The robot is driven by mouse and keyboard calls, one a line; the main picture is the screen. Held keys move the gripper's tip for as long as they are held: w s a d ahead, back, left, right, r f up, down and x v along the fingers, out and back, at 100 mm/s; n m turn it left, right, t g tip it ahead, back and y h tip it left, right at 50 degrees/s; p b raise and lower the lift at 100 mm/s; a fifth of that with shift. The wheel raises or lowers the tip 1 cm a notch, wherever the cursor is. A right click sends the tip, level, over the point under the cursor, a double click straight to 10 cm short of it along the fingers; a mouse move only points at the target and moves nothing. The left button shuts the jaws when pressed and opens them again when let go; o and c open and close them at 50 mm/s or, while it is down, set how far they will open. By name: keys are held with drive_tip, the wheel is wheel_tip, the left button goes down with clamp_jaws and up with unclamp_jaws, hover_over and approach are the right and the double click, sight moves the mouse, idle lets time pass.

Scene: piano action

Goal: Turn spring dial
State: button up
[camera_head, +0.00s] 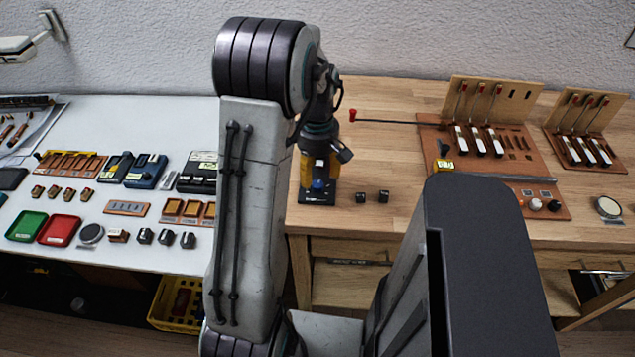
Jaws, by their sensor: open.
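My gripper (319,174) points down with its yellow fingers apart, at the left end of the wooden bench. Directly below it is a small dark block (318,199) with a blue knob (318,185) on top, which may be the spring dial. The fingers seem to be just above or beside the knob. I cannot tell whether they touch it. On the brown board at the right, a white knob (535,204) and a dark knob (554,205) sit along the front edge.
Two small black cubes (372,196) lie right of the dark block. A red-tipped rod (385,121) reaches left from the piano action model (480,140). A second model (585,135) stands at far right. The white table (130,110) holds trays and devices.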

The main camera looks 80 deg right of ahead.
sight(318, 184)
drive_tip(key=shift+f, duration=2.2)
clamp_jaws()
